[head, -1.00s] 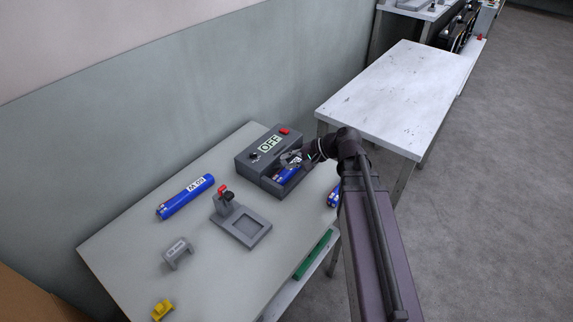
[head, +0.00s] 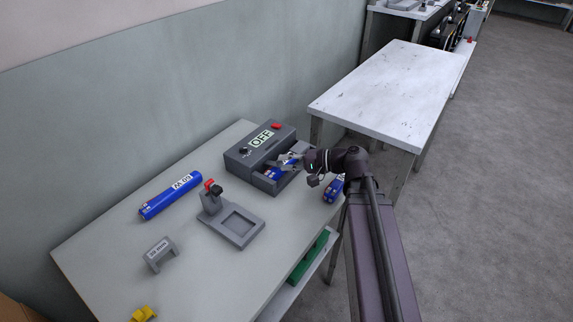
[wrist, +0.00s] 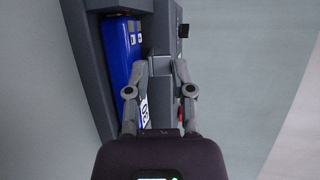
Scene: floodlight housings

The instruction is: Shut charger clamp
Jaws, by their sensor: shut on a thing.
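The charger (head: 244,158) is a dark grey box with an OFF display, a black knob and a red button, at the back of the table. A blue battery (head: 273,173) lies in its front bay; it also shows in the wrist view (wrist: 121,65). My gripper (head: 287,160) is at this bay, above the battery. In the wrist view my gripper's fingers (wrist: 162,66) are closed around a grey part of the charger (wrist: 160,72), beside the battery. The fingers hide much of this part, and I cannot tell how far the clamp is closed.
A grey fixture (head: 247,239) with a red-tipped clamp (head: 211,190) stands in front of the charger. Another blue battery (head: 170,195) lies left; one more (head: 334,188) is by the right edge. A grey bracket (head: 160,254) and yellow piece (head: 142,314) lie nearer. A white table (head: 395,95) stands behind.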

